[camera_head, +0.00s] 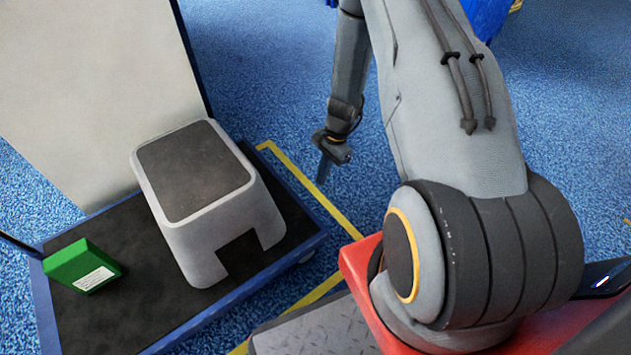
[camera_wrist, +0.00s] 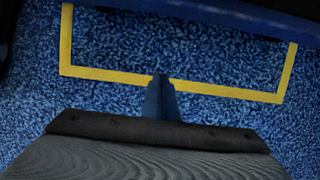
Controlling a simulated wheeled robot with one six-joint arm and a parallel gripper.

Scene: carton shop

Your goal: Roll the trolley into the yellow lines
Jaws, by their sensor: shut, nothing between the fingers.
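The trolley has a black deck with a blue edge (camera_head: 45,310) and a tall pale panel at its back; it fills the left of the head view. A dark blue edge at the top of the wrist view may be its rim. Yellow lines (camera_head: 318,193) run on the floor along the trolley's right end and near side. In the wrist view the yellow lines (camera_wrist: 110,74) form a three-sided outline. My gripper (camera_head: 322,172) is shut and empty, pointing down, right of the trolley and apart from it. Its shut fingers (camera_wrist: 160,92) overlap the long line in the wrist view.
A grey step stool (camera_head: 193,172) and a green box (camera_head: 82,266) with a white label stand on the deck. Blue carpet (camera_head: 275,75) lies clear behind my gripper. A bright blue object (camera_head: 487,15) shows at the top right. My red base fills the lower right.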

